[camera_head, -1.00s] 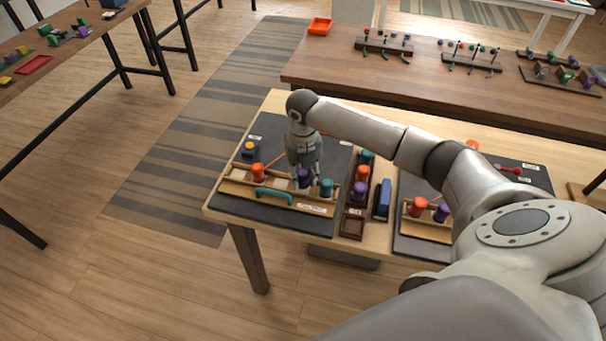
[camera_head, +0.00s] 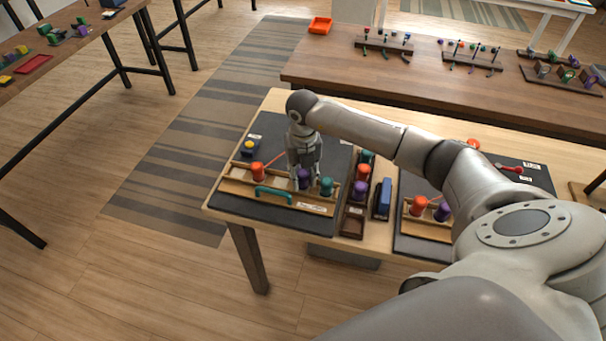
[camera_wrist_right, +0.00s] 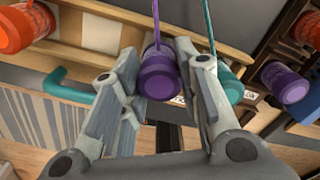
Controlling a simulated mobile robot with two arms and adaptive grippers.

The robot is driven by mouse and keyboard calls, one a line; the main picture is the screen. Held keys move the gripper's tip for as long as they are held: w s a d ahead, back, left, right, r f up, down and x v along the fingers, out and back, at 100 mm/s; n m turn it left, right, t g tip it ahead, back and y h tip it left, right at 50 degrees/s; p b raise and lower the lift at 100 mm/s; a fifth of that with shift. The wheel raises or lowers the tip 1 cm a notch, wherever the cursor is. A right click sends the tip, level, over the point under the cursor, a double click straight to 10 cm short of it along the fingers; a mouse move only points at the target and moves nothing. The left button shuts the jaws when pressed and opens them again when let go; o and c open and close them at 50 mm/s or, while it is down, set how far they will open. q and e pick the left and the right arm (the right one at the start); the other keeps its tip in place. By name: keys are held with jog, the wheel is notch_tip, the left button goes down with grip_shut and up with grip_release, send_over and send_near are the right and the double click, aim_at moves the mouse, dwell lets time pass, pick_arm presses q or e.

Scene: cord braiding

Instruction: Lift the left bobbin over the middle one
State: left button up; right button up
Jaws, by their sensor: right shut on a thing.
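An orange bobbin (camera_head: 257,172) stands at the left end of the wooden braiding stand (camera_head: 234,188). A purple bobbin (camera_head: 304,179) is in the middle spot, with a teal bobbin (camera_head: 326,187) close on its right. My right gripper (camera_head: 302,172) reaches down from above and is shut on the purple bobbin. In the right wrist view the purple bobbin (camera_wrist_right: 159,74) sits between the two fingers, with its purple cord running up. The teal bobbin (camera_wrist_right: 229,86) is just beside the right finger. I cannot tell whether the purple bobbin is clear of the stand. My left gripper is not in view.
A teal handle (camera_head: 273,195) is on the stand's front. To the right are a dark rack (camera_head: 352,226) of bobbins and a blue block (camera_head: 383,198). A second stand (camera_head: 424,229) lies near my arm.

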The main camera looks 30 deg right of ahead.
jog(key=shift+f+b, duration=0.3)
jog(key=shift+f, duration=0.15)
jog(key=o, duration=1.1)
notch_tip(320, 180, up, 12)
